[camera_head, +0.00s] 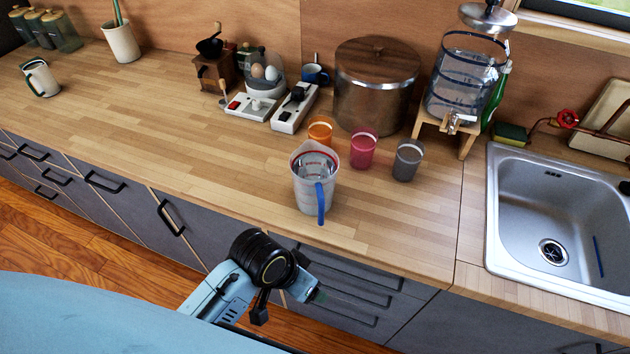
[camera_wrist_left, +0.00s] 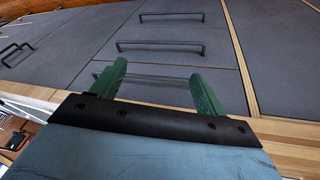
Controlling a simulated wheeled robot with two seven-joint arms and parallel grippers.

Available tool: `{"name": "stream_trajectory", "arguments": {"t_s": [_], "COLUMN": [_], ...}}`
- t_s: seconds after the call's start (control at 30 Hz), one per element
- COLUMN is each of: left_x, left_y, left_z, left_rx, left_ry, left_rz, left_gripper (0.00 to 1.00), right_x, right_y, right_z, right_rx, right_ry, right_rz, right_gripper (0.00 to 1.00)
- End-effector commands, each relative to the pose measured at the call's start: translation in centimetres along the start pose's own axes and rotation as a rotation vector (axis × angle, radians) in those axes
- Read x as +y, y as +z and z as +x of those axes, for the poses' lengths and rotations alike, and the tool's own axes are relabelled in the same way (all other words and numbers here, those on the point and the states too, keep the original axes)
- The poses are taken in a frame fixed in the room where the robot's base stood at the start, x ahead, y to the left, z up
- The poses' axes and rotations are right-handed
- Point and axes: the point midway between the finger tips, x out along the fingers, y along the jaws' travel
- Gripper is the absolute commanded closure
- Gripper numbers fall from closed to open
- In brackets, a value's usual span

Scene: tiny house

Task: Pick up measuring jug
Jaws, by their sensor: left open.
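The measuring jug (camera_head: 309,184) is clear with a blue handle and red markings. It stands upright on the wooden counter (camera_head: 200,130), close to the front edge, with the handle facing me. My left gripper (camera_head: 316,294) is in front of the counter, below and apart from the jug. In the left wrist view my left gripper (camera_wrist_left: 160,82) has its two green fingers spread with nothing between them, facing the grey drawer fronts. The jug does not show in that view. My right gripper is not in view.
Orange (camera_head: 320,130), pink (camera_head: 363,150) and grey (camera_head: 408,160) cups stand just behind and right of the jug. A lidded pot (camera_head: 374,95) and a water dispenser (camera_head: 465,80) stand further back. A sink (camera_head: 555,215) is at right. The counter left of the jug is clear.

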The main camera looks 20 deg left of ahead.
Motion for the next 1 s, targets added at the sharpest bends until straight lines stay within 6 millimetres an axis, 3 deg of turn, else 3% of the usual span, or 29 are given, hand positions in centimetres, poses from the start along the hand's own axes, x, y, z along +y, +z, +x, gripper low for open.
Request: {"name": "stream_trajectory", "arguments": {"t_s": [0.1, 0.2, 0.63, 0.83, 1.0], "left_x": [2.3, 4.8, 11.2, 11.5, 8.9], "left_y": [-2.4, -4.4, -10.2, -13.2, -16.1], "left_z": [-4.5, -6.9, -8.0, -8.7, -10.4], "left_rx": [0.022, 0.019, -0.117, -0.291, -0.465], "left_ry": [0.044, 0.098, 0.220, 0.174, 0.062], "left_rz": [0.063, 0.147, 0.499, 0.696, 0.783], "left_gripper": [0.26, 0.26, 0.26, 0.26, 0.26], "right_x": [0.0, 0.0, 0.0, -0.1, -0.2], "right_y": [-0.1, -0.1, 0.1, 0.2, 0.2], "right_z": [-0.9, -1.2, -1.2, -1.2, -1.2], "right_rx": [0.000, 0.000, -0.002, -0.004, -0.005], "right_ry": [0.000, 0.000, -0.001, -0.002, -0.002], "right_rz": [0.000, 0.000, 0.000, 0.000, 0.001], "right_gripper": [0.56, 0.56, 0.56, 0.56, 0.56]}}
